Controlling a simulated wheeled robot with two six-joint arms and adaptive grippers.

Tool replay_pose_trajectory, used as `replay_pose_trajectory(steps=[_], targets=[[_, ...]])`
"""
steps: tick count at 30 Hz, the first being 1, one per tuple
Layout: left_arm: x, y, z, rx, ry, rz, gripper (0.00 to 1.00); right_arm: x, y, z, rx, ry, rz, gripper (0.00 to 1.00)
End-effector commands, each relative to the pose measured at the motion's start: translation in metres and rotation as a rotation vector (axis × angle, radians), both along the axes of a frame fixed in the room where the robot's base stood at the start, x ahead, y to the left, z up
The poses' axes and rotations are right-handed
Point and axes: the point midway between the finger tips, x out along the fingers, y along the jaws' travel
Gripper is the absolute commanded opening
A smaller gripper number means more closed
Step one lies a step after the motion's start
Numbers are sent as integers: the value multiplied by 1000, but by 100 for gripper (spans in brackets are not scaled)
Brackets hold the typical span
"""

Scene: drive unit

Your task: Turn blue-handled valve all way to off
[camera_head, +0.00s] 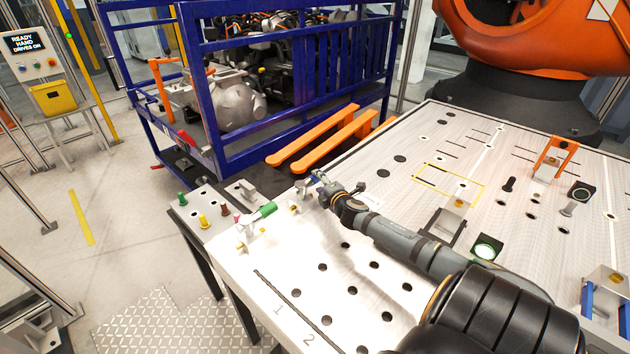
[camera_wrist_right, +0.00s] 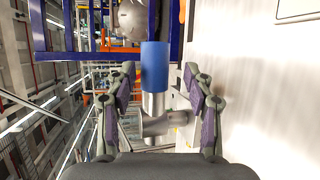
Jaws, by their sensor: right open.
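The blue-handled valve (camera_head: 297,198) stands on the pale metal table by its far left edge, partly hidden by my right gripper (camera_head: 325,190). In the right wrist view, its blue handle (camera_wrist_right: 155,68) points up the picture from the grey metal stem and valve body (camera_wrist_right: 160,124). My right gripper is open, with one finger on each side of the handle and stem. Gaps show on both sides, so the fingers look apart from the handle. My left gripper is not in view.
A green-handled valve (camera_head: 262,213) stands just left of the blue one. A side panel with coloured knobs (camera_head: 203,221) adjoins the table. A blue cage rack (camera_head: 290,100) and orange forks (camera_head: 315,140) lie behind. The table front has holes and is otherwise clear.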

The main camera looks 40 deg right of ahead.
Motion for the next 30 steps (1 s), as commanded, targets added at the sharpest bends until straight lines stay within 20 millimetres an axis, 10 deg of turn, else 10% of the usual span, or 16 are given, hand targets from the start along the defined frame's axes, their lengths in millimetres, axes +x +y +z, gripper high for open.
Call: replay_pose_trajectory(steps=[5,19,30], targets=[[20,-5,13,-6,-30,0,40,24,-7,-1,4,-3,0,53],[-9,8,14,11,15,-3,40,35,-10,-8,-1,-1,5,51],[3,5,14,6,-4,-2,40,35,-10,-8,-1,-1,5,1]])
